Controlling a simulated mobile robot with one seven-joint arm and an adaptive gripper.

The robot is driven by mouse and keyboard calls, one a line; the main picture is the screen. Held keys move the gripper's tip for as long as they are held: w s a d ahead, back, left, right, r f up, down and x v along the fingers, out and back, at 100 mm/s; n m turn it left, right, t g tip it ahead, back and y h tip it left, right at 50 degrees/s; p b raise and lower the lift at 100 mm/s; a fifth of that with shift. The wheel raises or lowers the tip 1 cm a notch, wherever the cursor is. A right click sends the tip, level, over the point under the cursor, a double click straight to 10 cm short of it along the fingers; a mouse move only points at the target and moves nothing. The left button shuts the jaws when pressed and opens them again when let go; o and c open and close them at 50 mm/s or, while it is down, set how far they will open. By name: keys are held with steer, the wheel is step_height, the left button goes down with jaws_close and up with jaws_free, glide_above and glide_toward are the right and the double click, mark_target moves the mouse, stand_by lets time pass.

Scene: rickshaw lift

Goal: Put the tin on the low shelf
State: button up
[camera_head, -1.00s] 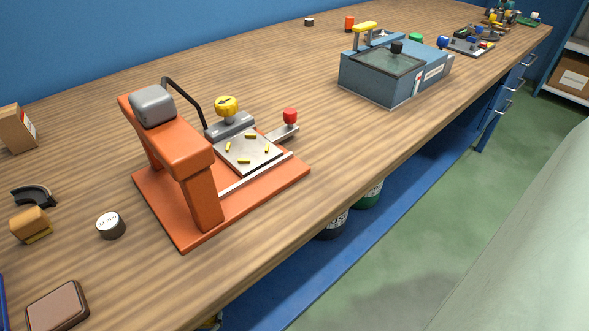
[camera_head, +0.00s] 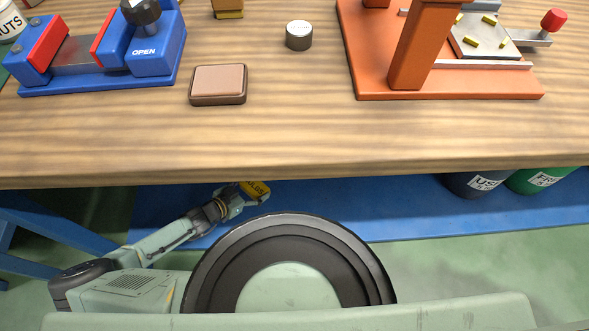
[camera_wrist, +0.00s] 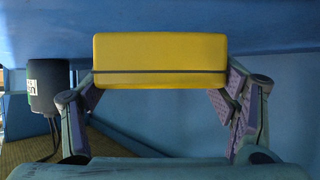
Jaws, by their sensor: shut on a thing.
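The low shelf (camera_head: 395,212) is the blue board under the bench. The tin appears over its left part in the head view. I cannot tell whether the tin touches the shelf.
A black container (camera_head: 478,184) and a green container (camera_head: 540,179) stand on the shelf to the right; the shelf between them and the tin looks clear. The wooden bench top (camera_head: 290,140) overhangs the shelf. Blue bench legs (camera_head: 60,232) are at left.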

steer(key=b, duration=0.2)
glide_above(288, 187)
steer(key=a, duration=0.1)
steer(key=shift+s+f, duration=0.25)
steer(key=shift+f, duration=0.3)
steer(key=shift+w+d+f+b, duration=0.1)
steer(key=shift+d+f+b, duration=0.15)
steer(key=shift+f, duration=0.65)
steer(key=shift+w+d+f+b, duration=0.1)
steer(key=shift+d+f+b, duration=0.15)
steer(key=shift+f, duration=0.65)
steer(key=shift+f, duration=0.15)
steer(key=o, duration=1.2)
